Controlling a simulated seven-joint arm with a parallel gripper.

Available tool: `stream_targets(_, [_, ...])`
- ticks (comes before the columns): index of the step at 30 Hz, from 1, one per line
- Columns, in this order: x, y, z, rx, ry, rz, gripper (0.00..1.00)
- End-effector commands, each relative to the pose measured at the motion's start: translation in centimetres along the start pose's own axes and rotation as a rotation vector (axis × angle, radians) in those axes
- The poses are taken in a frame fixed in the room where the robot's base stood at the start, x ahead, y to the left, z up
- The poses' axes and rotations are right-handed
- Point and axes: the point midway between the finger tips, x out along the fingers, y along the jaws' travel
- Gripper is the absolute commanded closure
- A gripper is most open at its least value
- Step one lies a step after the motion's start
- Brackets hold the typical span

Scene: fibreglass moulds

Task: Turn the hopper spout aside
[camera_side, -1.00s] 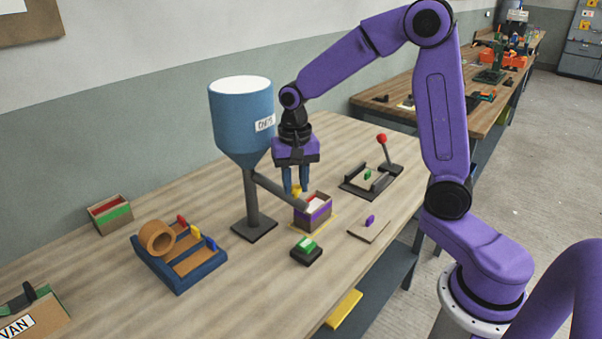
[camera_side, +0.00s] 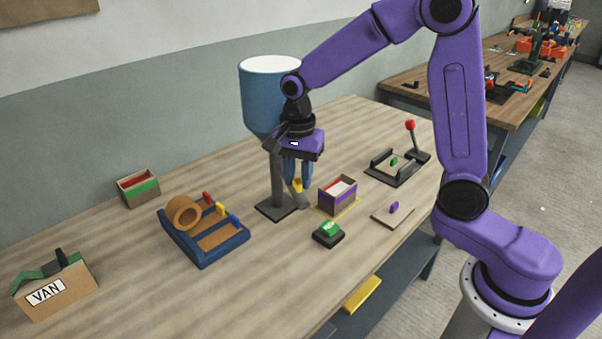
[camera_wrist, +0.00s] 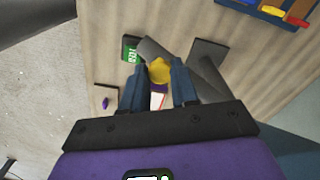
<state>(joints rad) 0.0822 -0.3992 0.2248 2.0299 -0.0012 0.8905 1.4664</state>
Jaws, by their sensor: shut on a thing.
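The blue hopper (camera_side: 262,95) stands on a grey post with a dark base plate, partly hidden by my gripper. Its grey spout (camera_side: 303,202) slopes down toward the front, its lower end left of the purple-banded box (camera_side: 337,197) and apart from it. The spout (camera_wrist: 150,48) also shows in the wrist view. My gripper (camera_side: 298,184) points down and is shut on the yellow knob (camera_wrist: 160,70) on the spout. The box (camera_wrist: 158,97) shows partly between the fingers in the wrist view, with pale contents.
A green button block (camera_side: 328,234) sits in front of the box. A plate with a purple knob (camera_side: 393,209) and a red-knobbed lever (camera_side: 413,140) lie right. A blue tray with a cork ring (camera_side: 205,245) stands left. Bare table lies between the tray and the button.

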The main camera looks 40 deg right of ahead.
Motion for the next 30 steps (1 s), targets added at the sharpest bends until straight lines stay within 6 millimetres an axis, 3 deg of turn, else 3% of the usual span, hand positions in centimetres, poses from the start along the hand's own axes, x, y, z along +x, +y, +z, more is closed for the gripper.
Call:
stream_targets(9, [-0.1, -0.3, 0.1, 0.002, -0.001, -0.01, 1.0])
stream_targets(10, [-0.1, -0.3, 0.1, 0.002, -0.001, -0.01, 0.68])
stream_targets(12, [-0.1, -0.3, 0.1, 0.002, -0.001, -0.01, 0.45])
stream_targets(23, [-0.3, -0.2, 0.1, 0.001, -0.001, -0.006, 0.45])
stream_targets(30, [-3.6, -0.2, 0.1, 0.002, 0.0, -0.013, 0.45])
